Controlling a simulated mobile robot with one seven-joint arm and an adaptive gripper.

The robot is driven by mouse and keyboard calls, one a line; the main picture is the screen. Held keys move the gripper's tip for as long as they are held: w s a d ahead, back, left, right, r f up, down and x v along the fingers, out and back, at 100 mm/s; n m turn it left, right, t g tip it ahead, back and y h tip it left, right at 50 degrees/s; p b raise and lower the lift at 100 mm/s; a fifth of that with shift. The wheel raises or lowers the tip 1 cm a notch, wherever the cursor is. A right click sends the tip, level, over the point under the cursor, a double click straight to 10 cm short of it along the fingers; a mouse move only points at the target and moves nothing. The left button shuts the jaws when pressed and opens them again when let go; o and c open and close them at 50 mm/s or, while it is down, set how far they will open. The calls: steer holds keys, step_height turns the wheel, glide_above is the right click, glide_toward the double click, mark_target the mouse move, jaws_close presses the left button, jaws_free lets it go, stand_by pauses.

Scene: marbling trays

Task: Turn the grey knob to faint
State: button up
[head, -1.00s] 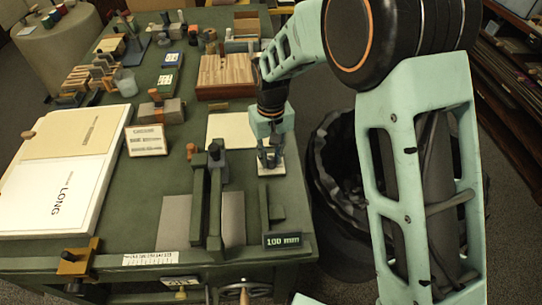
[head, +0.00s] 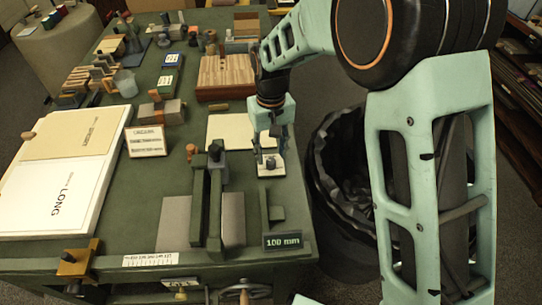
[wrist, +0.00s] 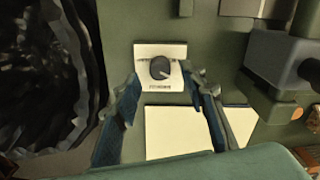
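The grey knob (wrist: 160,68) is a dark round dial on a small white plate (wrist: 146,84) in the wrist view. A light pointer mark on it points to the lower right there. The plate's printed words are too small to read. In the head view the knob (head: 270,163) stands at the table's right edge, on its plate (head: 272,172). My gripper (wrist: 160,74) is open and empty, one finger on each side of the plate. In the head view my gripper (head: 270,150) is just above the knob, with the fingers apart.
A dark press (head: 215,200) with a "100 mm" display (head: 283,240) stands in front of the knob. A cream sheet (head: 229,130) lies behind it. A black-lined bin (head: 340,170) is beside the table at right.

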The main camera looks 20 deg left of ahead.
mark_target(271, 160)
step_height(271, 160, up, 9)
steer(key=shift+r, duration=0.15)
stand_by(0.5)
